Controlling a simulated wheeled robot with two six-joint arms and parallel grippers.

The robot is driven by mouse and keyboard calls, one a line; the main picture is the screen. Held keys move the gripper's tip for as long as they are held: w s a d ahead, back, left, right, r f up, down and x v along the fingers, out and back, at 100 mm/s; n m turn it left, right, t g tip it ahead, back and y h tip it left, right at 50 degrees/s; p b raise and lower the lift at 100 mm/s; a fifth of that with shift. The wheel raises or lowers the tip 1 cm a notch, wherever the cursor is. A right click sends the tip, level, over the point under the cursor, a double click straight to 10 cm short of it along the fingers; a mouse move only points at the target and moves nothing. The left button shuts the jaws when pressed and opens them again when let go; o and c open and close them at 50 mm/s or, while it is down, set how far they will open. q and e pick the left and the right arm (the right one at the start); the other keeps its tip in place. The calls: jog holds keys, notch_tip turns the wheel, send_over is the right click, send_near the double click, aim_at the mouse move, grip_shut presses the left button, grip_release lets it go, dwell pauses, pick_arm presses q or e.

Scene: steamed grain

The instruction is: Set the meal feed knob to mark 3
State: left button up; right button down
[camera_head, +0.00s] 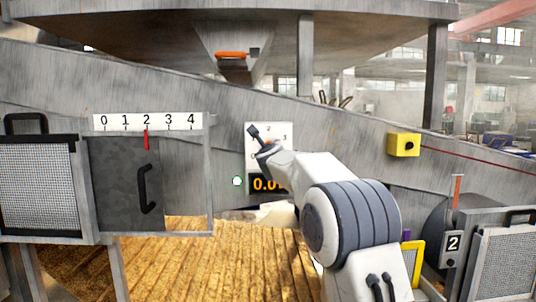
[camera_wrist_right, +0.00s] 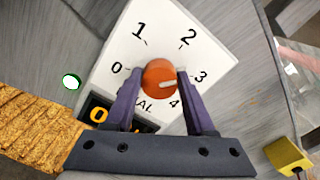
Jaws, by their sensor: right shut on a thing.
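The meal feed knob (camera_wrist_right: 158,76) is a round orange knob on a white dial plate (camera_head: 256,133) marked 0 to 4. In the right wrist view, its pale pointer line points right, roughly toward mark 3; the exact alignment is hard to judge. My right gripper (camera_wrist_right: 156,74) is shut on the knob, one dark finger on each side of it. In the head view, the gripper (camera_head: 262,140) covers most of the knob and part of the dial. My left gripper is not in view.
A display (camera_head: 262,184) below the dial shows orange digits, partly hidden by my arm. A green light (camera_head: 237,181) is beside it. A 0-to-4 scale (camera_head: 148,121) with a red pointer tops a sliding gate at left.

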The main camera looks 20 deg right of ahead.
jog(key=shift+d+f+m+b, duration=0.15)
jog(key=shift+m+b, duration=0.45)
jog(key=shift+m, duration=1.3)
jog(key=shift+c, duration=1.3)
grip_release()
jog(key=shift+s, duration=0.1)
jog(key=b+v, duration=0.3)
jog(key=v, duration=0.7)
jog(key=shift+b, duration=0.4)
